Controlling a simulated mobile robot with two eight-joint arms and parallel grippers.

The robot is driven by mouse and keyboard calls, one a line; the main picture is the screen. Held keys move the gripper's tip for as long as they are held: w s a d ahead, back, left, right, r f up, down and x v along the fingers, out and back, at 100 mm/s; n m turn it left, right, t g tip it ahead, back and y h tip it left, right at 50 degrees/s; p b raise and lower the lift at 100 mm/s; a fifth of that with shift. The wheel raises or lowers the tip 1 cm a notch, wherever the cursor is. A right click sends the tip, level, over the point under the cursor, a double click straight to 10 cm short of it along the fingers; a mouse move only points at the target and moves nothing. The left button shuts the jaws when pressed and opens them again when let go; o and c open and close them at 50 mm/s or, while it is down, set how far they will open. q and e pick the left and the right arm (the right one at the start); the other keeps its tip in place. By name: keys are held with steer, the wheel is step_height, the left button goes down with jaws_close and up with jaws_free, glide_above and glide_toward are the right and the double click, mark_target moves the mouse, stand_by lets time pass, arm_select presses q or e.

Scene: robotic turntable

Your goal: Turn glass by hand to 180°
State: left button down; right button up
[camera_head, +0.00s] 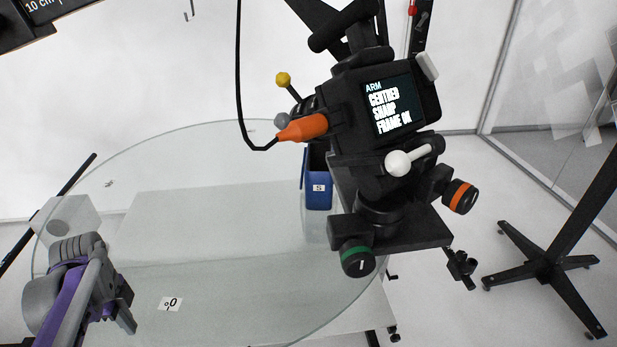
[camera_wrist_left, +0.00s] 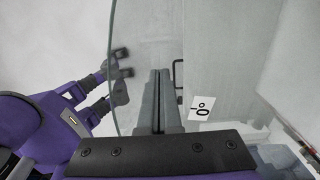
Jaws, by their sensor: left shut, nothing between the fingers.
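The clear round glass turntable (camera_head: 215,285) spans the left and middle of the head view. A white 0° label (camera_head: 171,303) lies on it near the front and also shows in the left wrist view (camera_wrist_left: 203,107). My left gripper (camera_head: 128,308) is at the glass's lower left, left of the label. In the left wrist view its fingers (camera_wrist_left: 160,85) are together with nothing between them, over the glass. I cannot tell whether they touch it. Another purple arm of mine with grey finger-like tips (camera_wrist_left: 122,82) shows at that view's left, by the glass edge; its opening is unclear.
A black camera rig (camera_head: 385,110) with a screen reading "CENTRED SHARP FRAME OK" stands at the right, overlapping the glass edge. A blue bin (camera_head: 318,190) marked 5 is behind the glass. A black stand base (camera_head: 545,268) is at far right. The middle of the glass looks clear.

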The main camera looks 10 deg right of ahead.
mark_target(111, 323)
arm_select(q)
steer(key=shift+w+a+f, duration=0.1)
steer(key=shift+w+a, duration=0.15)
steer(key=shift+a, duration=0.35)
steer(key=shift+w+a, duration=0.2)
steer(key=shift+a, duration=0.35)
steer(key=shift+w+a, duration=0.4)
steer(key=shift+a, duration=0.4)
steer(key=shift+w+a, duration=0.4)
steer(key=shift+a, duration=0.5)
steer(key=shift+w+a, duration=0.45)
steer(key=shift+a, duration=0.3)
steer(key=shift+w+a, duration=0.45)
steer(key=shift+a, duration=0.25)
steer(key=shift+w+a, duration=0.1)
steer(key=shift+a, duration=0.1)
